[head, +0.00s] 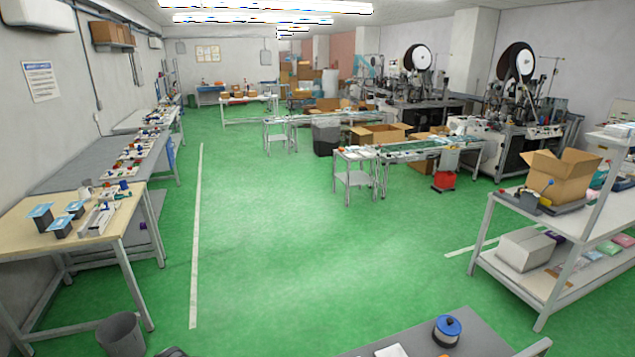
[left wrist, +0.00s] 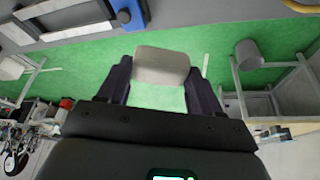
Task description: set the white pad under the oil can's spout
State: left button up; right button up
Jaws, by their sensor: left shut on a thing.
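My left gripper (left wrist: 160,80) is shut on a pale, off-white block-like pad (left wrist: 162,66), held between its two dark fingers in the left wrist view. Green floor shows behind the pad. A blue and dark thing (left wrist: 129,14) shows at the top of the left wrist view, cut by the edge. My right gripper is not in view.
A grey table (head: 425,342) at the bottom of the head view bears a small white piece (head: 391,351), cut by the edge. A wooden-topped bench (head: 30,222) stands left, with a grey bin (head: 121,336) beside it. A shelved cart (head: 480,262) stands right. The floor between is clear.

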pick_arm(q)
jog(key=s+d, duration=0.4)
jog(key=s+p+v, duration=0.1)
jog(key=p+v, duration=1.5)
jog(key=p, duration=0.1)
jog(key=shift+s+d+f+p, duration=0.15)
jog(key=shift+s+p, duration=0.25)
